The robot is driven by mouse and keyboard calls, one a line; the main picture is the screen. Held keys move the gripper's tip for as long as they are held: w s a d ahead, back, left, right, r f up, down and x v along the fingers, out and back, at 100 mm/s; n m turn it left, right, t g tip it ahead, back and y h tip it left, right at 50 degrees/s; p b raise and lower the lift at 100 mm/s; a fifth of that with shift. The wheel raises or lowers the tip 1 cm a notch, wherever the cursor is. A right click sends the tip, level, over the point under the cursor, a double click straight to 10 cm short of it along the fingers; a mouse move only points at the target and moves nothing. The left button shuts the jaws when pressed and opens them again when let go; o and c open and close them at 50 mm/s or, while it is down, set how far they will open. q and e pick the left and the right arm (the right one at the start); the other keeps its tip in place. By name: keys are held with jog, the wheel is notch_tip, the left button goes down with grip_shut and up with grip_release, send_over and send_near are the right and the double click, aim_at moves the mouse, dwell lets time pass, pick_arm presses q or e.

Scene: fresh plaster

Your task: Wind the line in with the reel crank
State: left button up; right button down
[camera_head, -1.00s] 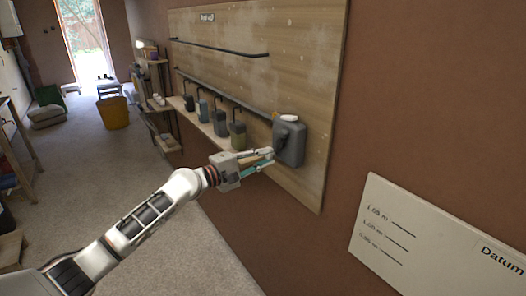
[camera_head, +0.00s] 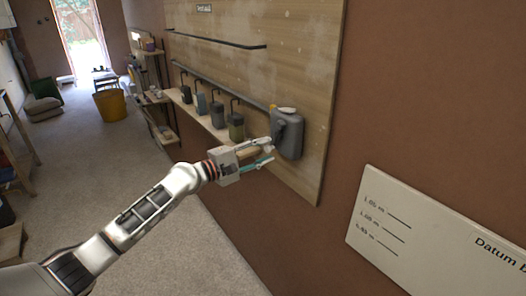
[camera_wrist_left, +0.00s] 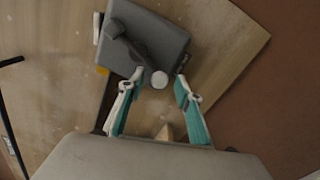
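The reel is a grey box (camera_head: 289,136) fixed near the lower right end of the wooden board. Its dark crank arm (camera_wrist_left: 131,49) crosses the front face and ends by a pale round knob (camera_wrist_left: 159,79). My left gripper (camera_head: 269,151) is just in front of the reel, on its left. In the left wrist view its teal fingers (camera_wrist_left: 159,84) are spread, with the knob between the tips and gaps on both sides. A small tan piece (camera_wrist_left: 166,131) shows between the fingers; I cannot tell what it is. My right gripper is not in view.
The wooden board (camera_head: 315,60) hangs on the brown wall, with dark rails and several small canisters (camera_head: 236,126) left of the reel. A white datum sign (camera_head: 440,235) is at the lower right. A yellow bucket (camera_head: 113,107) stands far back. Floor left of the board is mostly clear.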

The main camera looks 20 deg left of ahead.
pick_arm(q)
jog(key=v, duration=1.2)
dwell(0.3)
jog(key=s+d+f+m+g+y, duration=0.1)
jog(key=s+d+f+m, duration=0.2)
jog(key=f, duration=0.5)
jog(key=s+d+f+m+y, duration=0.1)
jog(key=s+f+m+y, duration=0.15)
jog(key=s+f, duration=0.5)
jog(key=s+d+f+m+g+y, duration=0.1)
jog(key=s+d+f+m, duration=0.15)
jog(key=f, duration=0.75)
jog(key=s+f+m+y, duration=0.2)
jog(key=s+f+m, duration=0.2)
jog(key=s, duration=0.5)
jog(key=s+f+m+g+y, duration=0.1)
jog(key=s+f+m+y, duration=0.1)
jog(key=s+f+m, duration=0.3)
jog(key=s+f, duration=0.3)
jog(key=s, duration=0.1)
jog(key=shift+s+d+f+m+g, duration=0.15)
jog(key=shift+s+d+m+g, duration=0.05)
jog(key=shift+s+m+g, duration=0.15)
